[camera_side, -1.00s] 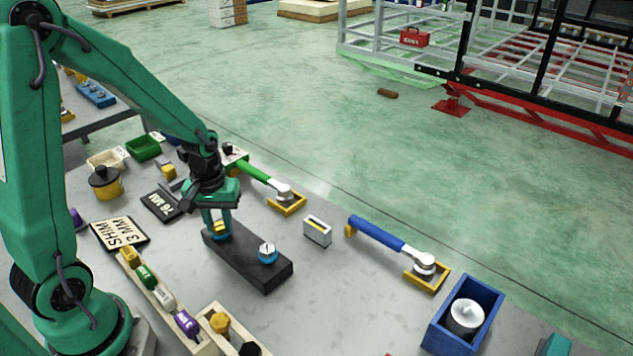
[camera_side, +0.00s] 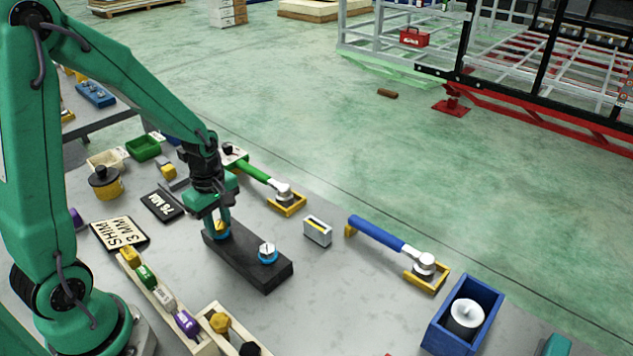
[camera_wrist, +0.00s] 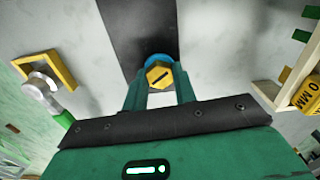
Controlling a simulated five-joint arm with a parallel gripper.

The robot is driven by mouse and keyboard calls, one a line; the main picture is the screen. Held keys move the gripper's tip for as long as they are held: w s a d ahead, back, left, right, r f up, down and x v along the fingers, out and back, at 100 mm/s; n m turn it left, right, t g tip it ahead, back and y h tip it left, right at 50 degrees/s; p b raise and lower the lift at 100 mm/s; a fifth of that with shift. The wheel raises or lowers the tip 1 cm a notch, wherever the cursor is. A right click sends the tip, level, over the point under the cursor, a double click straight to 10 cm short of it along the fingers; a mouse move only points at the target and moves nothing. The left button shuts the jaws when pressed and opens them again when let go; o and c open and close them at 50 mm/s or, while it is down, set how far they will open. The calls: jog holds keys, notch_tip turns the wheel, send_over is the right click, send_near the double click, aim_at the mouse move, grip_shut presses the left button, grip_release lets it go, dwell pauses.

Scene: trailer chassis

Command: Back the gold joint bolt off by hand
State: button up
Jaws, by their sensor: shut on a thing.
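The gold joint bolt (camera_side: 221,226) stands at the far left end of the black block (camera_side: 272,280), on a blue ring. In the wrist view its gold hex head (camera_wrist: 158,75) has a dark line across the top, with the blue ring (camera_wrist: 157,60) behind it. My gripper (camera_side: 222,222) points down over that end of the block. Its two fingers (camera_wrist: 160,92) are shut on the sides of the bolt head. A second bolt, silver with a blue ring (camera_side: 267,253), stands at the near right end of the block.
A green-handled wrench (camera_side: 262,177) and a blue-handled wrench (camera_side: 385,238) lie in yellow holders. A small white box (camera_side: 318,231) stands right of the block. A wooden rack (camera_side: 150,290) with coloured pieces is at the front left. A blue bin (camera_side: 492,297) stands at the right.

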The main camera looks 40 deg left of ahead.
aim_at(218, 225)
jog(key=shift+s+f+n, duration=0.1)
jog(key=shift+n, duration=1.2)
jog(key=o, duration=1)
jog(key=shift+r, duration=4)
